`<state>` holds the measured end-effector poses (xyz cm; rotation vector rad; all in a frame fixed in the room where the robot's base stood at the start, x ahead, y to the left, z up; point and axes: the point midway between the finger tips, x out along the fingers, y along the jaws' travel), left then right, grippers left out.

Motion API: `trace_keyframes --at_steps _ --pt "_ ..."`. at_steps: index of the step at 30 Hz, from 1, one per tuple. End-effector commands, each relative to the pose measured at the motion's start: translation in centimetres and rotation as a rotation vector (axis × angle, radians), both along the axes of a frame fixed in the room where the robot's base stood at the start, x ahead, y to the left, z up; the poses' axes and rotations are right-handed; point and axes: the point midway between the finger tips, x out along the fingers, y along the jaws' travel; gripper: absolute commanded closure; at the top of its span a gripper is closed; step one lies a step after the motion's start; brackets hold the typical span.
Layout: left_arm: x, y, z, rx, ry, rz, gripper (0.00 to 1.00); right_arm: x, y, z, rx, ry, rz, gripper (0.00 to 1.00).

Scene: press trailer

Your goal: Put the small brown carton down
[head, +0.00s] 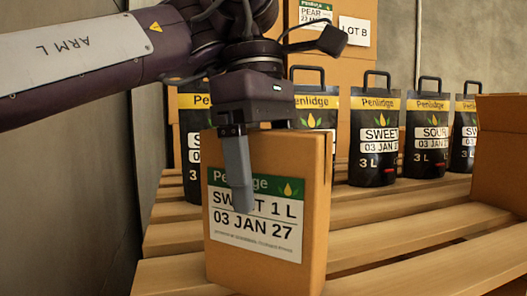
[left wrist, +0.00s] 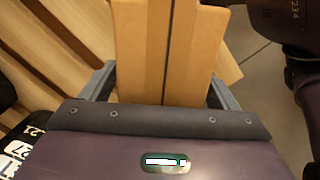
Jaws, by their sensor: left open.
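The small brown carton (head: 312,215) stands upright on the wooden slats at the front of the pallet in the head view. Its label reads "SWEET 1 L, 03 JAN 27". My left gripper (head: 238,185) is over its top, with one grey finger in front of the label; the far finger is hidden behind the carton. In the left wrist view the carton's top (left wrist: 165,50) lies between the two spread fingers (left wrist: 163,90). The jaws are open around the carton. My right gripper is not in either view.
Several black pouches with handles (head: 375,140) stand in a row behind on the slatted pallet (head: 400,240). Larger brown cartons (head: 352,75) are stacked at the back, and another brown carton (head: 500,155) is at the right edge. Bare slats lie right of the small carton. A grey wall (head: 95,200) is at left.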

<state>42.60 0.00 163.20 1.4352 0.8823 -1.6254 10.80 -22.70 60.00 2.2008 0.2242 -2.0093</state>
Motion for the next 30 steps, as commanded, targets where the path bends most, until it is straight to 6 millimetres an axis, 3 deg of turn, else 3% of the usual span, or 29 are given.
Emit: trace_keyframes --at_steps 5,11,21,30 --pt "0.1 0.3 3.1 -0.002 -0.006 0.005 0.18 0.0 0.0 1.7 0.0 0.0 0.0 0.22" --pt "0.1 0.5 5.6 -0.002 -0.009 0.005 0.18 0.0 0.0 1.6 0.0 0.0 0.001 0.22" --pt "0.3 0.8 7.4 0.0 -0.005 0.005 0.18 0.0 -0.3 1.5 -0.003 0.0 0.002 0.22" --pt "0.3 0.9 7.8 -0.007 -0.006 0.003 0.18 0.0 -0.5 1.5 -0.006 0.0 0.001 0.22"
